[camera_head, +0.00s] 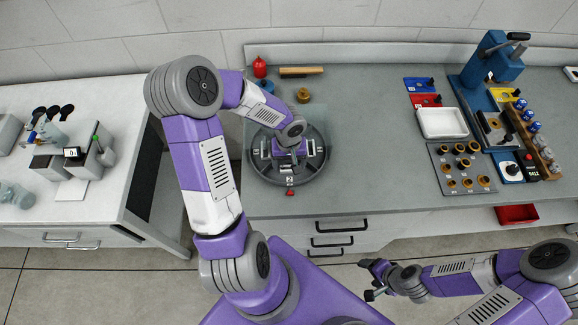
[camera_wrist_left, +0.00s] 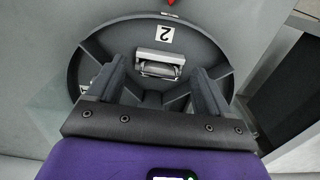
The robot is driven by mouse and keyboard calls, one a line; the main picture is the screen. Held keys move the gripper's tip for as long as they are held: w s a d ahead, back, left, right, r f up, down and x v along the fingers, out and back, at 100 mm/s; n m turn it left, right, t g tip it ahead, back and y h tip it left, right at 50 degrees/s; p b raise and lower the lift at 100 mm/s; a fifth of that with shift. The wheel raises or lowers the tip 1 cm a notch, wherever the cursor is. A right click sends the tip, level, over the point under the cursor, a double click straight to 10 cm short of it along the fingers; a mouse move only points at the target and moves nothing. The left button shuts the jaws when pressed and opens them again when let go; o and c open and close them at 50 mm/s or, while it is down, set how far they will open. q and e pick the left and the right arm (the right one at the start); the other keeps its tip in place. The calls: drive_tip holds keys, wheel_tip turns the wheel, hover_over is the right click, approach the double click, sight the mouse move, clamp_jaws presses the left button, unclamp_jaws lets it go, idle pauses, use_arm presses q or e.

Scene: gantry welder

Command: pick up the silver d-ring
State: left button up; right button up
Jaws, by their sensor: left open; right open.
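The silver D-ring (camera_wrist_left: 158,68) lies in a compartment of a round dark tray (camera_wrist_left: 88,50), beside a white label marked 2 (camera_wrist_left: 164,35). My left gripper (camera_wrist_left: 156,80) is open above the tray, with one finger on each side of the D-ring in the left wrist view. I see no clear contact. In the head view the left gripper (camera_head: 290,155) points down over the round tray (camera_head: 312,175) and mostly hides that compartment. My right gripper (camera_head: 372,280) is open and empty, low in front of the bench.
A red bottle (camera_head: 260,68) and a brass-coloured piece (camera_head: 303,95) stand behind the tray. To the right are a white bin (camera_head: 442,123), a block of brass rings (camera_head: 462,168) and a blue press (camera_head: 490,65). The grey bench between is clear.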

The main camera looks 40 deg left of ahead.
use_arm(q)
drive_tip(key=shift+c, duration=0.5)
drive_tip(key=c, duration=1)
drive_tip(key=shift+r, duration=0.1)
